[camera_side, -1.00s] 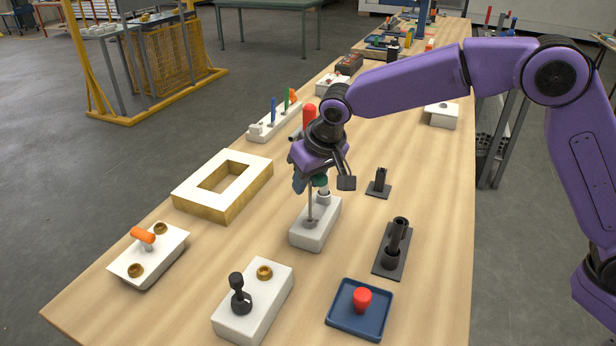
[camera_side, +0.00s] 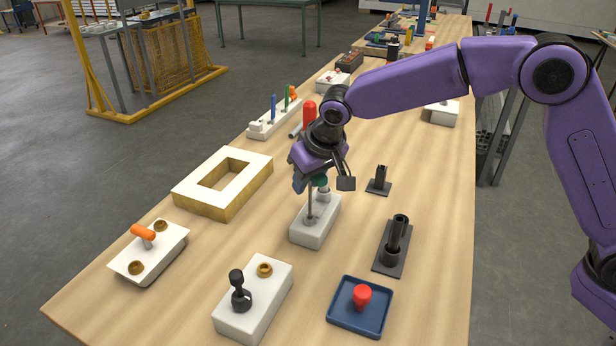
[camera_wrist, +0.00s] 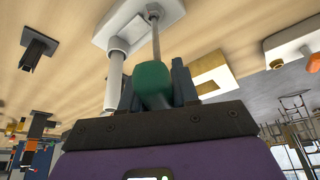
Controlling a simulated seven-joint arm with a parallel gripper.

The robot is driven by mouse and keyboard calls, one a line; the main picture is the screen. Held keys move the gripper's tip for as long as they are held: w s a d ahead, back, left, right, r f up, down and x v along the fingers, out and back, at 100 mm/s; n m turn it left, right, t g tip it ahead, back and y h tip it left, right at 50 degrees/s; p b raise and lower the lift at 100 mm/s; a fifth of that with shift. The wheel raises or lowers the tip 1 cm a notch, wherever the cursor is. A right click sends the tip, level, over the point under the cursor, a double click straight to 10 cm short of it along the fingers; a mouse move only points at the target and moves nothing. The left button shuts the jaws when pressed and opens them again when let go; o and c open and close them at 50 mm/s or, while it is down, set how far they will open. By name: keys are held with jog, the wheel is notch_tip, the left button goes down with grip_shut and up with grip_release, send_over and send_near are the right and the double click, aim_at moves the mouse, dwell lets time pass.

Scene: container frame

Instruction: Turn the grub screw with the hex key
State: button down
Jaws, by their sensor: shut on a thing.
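My gripper (camera_side: 317,181) is shut on the green handle of the hex key, which also shows in the wrist view (camera_wrist: 153,84). The thin grey shaft of the hex key (camera_side: 310,204) points down, close to upright, to a collar on top of a white block (camera_side: 317,233). The wrist view also shows the shaft's end at a round fitting on the block (camera_wrist: 178,12). The grub screw is hidden there, so I cannot tell how deep the tip sits. A white post (camera_side: 325,194) stands on the same block beside the shaft.
A white and wooden frame (camera_side: 186,190) lies to the left. A black holder (camera_side: 395,247) and a small black stand (camera_side: 379,181) are to the right. A white block with a black peg (camera_side: 252,310) and a blue tray with a red knob (camera_side: 345,322) are in front.

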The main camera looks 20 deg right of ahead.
jog(key=shift+f, duration=0.4)
dwell(0.5)
jog(key=shift+r, duration=0.1)
